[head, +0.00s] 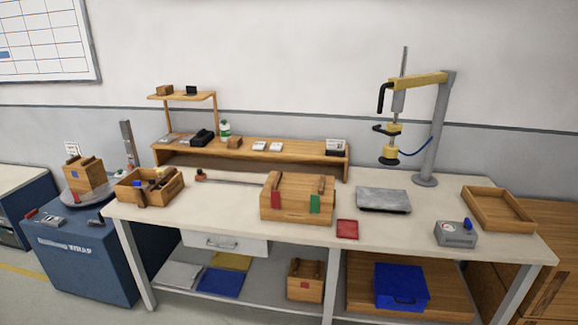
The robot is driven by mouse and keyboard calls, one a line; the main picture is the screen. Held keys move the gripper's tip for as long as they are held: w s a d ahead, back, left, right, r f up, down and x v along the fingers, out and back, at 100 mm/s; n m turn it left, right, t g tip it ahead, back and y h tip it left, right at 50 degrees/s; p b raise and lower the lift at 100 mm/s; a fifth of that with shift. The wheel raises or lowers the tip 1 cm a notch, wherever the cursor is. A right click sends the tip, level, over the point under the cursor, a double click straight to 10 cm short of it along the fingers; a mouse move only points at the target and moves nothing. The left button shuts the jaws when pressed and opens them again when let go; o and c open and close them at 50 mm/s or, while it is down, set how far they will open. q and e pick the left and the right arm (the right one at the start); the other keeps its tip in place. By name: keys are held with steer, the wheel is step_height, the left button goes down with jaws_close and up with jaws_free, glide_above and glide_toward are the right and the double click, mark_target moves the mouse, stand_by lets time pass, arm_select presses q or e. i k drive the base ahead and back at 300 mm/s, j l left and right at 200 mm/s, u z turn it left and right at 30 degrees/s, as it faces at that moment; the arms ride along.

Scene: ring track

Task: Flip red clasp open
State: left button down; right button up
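A red clasp (275,200) is on the front face of a wooden box (297,216), toward its left side. The box stands near the front edge of the workbench, at the middle of the view. A green clasp (315,204) is on the same face, toward the right. The box top looks closed. The red clasp hangs down against the front, but it is too small to tell if it is latched. Neither of my grippers is in view.
A red square pad (347,229) lies right of the box, with a grey plate (383,200) beyond it. An open wooden crate (150,187) stands at the left, a grey device (455,234) at the right. Bare bench top (225,203) lies left of the box.

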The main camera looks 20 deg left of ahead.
mark_target(276, 195)
steer(key=i+j+z, duration=0.1)
steer(key=i+j, duration=0.3)
steer(key=i, duration=0.2)
steer(key=i+j+z, duration=0.1)
steer(key=i+j, duration=0.3)
steer(key=i, duration=0.2)
steer(key=i+j, duration=0.45)
steer(key=i, duration=0.15)
steer(key=z, duration=0.05)
